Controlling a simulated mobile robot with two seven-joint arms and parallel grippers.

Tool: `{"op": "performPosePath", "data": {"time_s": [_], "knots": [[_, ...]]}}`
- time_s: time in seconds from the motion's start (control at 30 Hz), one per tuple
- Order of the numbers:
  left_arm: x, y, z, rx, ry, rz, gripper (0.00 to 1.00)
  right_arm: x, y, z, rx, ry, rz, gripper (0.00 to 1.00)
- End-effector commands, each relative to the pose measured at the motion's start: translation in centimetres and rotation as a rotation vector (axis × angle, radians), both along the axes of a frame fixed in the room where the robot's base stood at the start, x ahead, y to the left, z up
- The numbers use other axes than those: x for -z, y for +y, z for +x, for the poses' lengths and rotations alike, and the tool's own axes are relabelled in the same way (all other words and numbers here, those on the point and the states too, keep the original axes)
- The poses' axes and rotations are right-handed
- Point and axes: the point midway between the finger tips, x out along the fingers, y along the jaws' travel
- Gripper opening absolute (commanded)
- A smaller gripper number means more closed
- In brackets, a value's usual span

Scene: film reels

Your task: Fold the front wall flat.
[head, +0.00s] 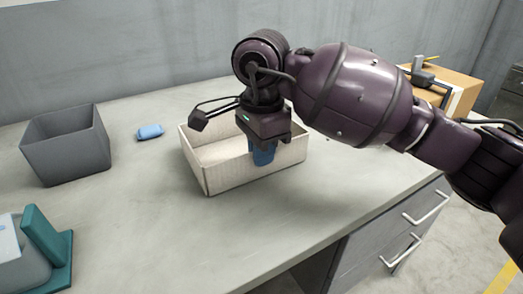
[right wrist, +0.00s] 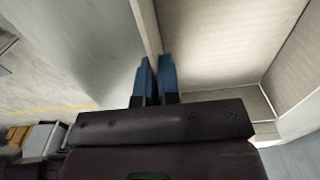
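A cream, open-topped box (head: 195,157) stands on the grey worktop in the head view. Its front wall (head: 235,177) is upright and faces me; its top edge also shows in the right wrist view (right wrist: 146,25). My right gripper (head: 263,155) points down over this wall, right of its middle. In the right wrist view its blue fingers (right wrist: 156,80) are close together, one on each side of the wall, and look shut on its upper edge. The far finger is hidden in the head view. My left gripper is not in view.
A dark grey bin (head: 68,148) and a small blue item (head: 150,132) stand left of the box. A teal and grey object (head: 45,245) is at the near left. A cardboard box (head: 455,88) is at the back right. The worktop (head: 170,230) in front is clear.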

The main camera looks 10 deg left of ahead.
Motion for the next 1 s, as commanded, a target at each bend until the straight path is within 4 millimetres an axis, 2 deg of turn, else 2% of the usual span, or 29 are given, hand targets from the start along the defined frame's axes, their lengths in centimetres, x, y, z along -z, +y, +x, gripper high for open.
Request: {"op": "performPosePath", "data": {"time_s": [0.4, 0.7, 1.0], "knots": [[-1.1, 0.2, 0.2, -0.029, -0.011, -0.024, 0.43, -0.4, -0.8, -0.9, 0.0, -0.151, 0.105, 0.0], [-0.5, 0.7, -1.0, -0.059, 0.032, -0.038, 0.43, 0.1, -1.5, -2.0, -0.002, -0.33, 0.236, 0.0], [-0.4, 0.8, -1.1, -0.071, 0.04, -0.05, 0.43, 0.8, -1.9, -2.6, 0.0, -0.453, 0.329, 0.0]]}}
